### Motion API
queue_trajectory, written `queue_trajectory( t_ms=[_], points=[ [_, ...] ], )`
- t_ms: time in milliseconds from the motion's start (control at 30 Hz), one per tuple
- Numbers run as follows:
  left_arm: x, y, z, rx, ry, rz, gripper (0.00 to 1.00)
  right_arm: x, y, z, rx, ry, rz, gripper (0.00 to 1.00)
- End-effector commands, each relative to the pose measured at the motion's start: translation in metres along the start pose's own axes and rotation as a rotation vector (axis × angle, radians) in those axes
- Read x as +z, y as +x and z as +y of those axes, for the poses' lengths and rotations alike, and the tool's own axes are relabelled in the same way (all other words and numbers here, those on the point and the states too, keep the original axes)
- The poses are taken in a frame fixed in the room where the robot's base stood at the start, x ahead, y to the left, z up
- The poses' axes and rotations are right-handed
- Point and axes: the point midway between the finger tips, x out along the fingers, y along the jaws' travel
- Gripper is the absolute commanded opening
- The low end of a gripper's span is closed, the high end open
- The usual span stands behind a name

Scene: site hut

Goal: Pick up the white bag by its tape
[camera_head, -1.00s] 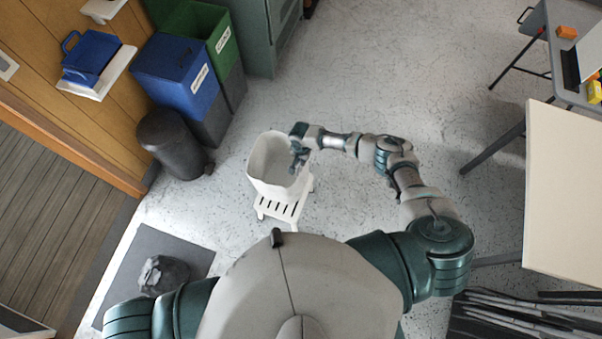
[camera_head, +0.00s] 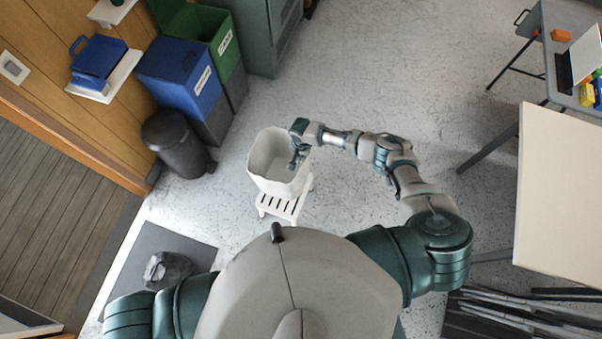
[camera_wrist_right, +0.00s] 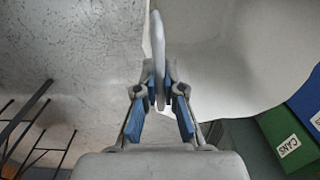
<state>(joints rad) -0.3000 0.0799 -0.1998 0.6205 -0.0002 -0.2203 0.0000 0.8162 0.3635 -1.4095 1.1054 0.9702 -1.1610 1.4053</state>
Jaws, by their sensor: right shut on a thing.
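A white open-topped container (camera_head: 268,175), which looks more like a bin than a bag, is at a small white slatted stool (camera_head: 280,207). Whether it rests on the stool or hangs just above it, I cannot tell. My right gripper (camera_head: 299,155) is at its right rim.
A dark bin (camera_head: 175,140), a blue bin (camera_head: 180,75) and a green bin (camera_head: 215,35) stand at the upper left. A pale table (camera_head: 560,190) stands right. The floor between is clear.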

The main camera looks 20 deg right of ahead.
Motion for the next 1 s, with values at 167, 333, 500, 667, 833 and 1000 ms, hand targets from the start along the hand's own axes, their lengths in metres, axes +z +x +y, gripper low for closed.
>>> queue_trajectory(
  t_ms=[167, 333, 500, 667, 833, 1000],
  points=[
    [-0.003, -0.020, 0.000, 0.000, 0.000, 0.001, 0.00, 0.001, -0.019, 0.000, 0.000, 0.001, -0.002, 0.00],
    [-0.004, -0.035, 0.000, 0.000, 0.000, 0.001, 0.00, 0.000, -0.033, 0.000, 0.000, 0.001, -0.001, 0.00],
    [-0.005, -0.043, 0.000, 0.000, 0.000, 0.002, 0.00, 0.000, -0.046, 0.000, -0.002, 0.001, -0.001, 0.00],
    [-0.006, -0.049, -0.001, 0.000, 0.000, 0.003, 0.00, 0.000, -0.059, 0.000, -0.001, 0.001, -0.001, 0.00],
    [-0.007, -0.051, -0.001, 0.000, 0.000, 0.003, 0.00, 0.000, -0.065, 0.000, 0.000, 0.001, -0.001, 0.00],
    [-0.006, -0.051, -0.001, 0.000, 0.000, 0.003, 0.00, 0.000, -0.065, 0.000, 0.000, 0.001, -0.001, 0.00]
  ],
)
